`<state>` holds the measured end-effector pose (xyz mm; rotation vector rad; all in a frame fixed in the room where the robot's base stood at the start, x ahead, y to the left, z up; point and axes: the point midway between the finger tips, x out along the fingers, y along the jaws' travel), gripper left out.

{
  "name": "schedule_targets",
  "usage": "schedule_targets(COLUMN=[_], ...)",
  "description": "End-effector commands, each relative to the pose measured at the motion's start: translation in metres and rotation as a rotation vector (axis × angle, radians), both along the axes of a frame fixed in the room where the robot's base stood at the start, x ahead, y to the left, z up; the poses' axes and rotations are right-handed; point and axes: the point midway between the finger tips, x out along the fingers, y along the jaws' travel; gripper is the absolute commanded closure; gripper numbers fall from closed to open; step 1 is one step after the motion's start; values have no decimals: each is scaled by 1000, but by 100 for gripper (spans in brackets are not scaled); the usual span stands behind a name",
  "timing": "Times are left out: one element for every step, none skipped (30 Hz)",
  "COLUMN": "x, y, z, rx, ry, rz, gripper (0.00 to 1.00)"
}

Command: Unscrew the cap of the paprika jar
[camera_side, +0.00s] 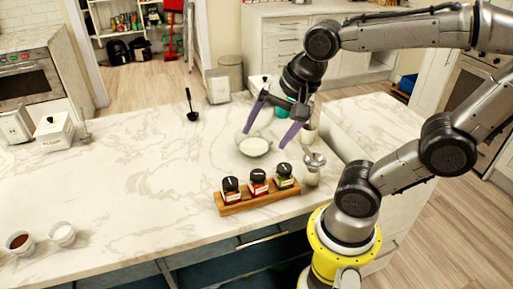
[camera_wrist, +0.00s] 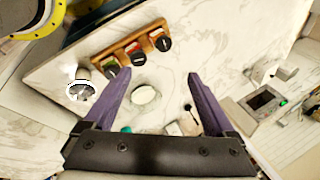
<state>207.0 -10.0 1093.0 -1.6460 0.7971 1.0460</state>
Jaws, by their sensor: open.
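Three small dark-capped jars stand upright in a wooden rack (camera_side: 262,201) near the counter's front edge. The left jar (camera_side: 231,190) and middle jar (camera_side: 258,183) have reddish contents or labels; the right jar (camera_side: 285,176) looks green. The labels are too small to read, so I cannot tell which is paprika. All caps are on. The rack also shows in the wrist view (camera_wrist: 128,43), at upper left. My gripper (camera_side: 266,136) is open and empty, above the counter behind the rack; its purple fingers are spread wide in the wrist view (camera_wrist: 157,76).
A white bowl (camera_side: 254,147) sits below my gripper. A glass vessel with a metallic top (camera_side: 313,170) stands just right of the rack. A black ladle (camera_side: 191,106) and a flour box (camera_side: 54,132) are farther off. The counter's left middle is clear.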

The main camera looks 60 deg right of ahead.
Motion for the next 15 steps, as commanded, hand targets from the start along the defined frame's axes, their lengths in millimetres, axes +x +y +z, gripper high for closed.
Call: schedule_targets(x=[8, 12, 18, 22, 26, 33, 37, 41, 47, 51, 53, 55, 56, 56, 56], y=[-4, -6, -9, -12, -15, -20, -23, -27, -33, -38, -43, -48, -52, -55, -58], z=[-5, -8, -12, -17, -21, -28, -34, -40, -50, -59, -67, -77, -83, -89, -95], rx=[45, 72, 108, 134, 159, 189, 210, 227, 248, 258, 264, 264, 262, 258, 254], ry=[28, 42, 63, 80, 97, 122, 142, 162, 192, 218, 240, 269, 289, 309, 330], rz=[-114, -190, -291, -368, -447, -554, -634, -712, -814, -888, -941, -990, -1011, -1022, -1035], gripper=[10, 10, 10, 10, 10, 10, 10, 10, 10, 10, 10, 10, 10, 10, 10])
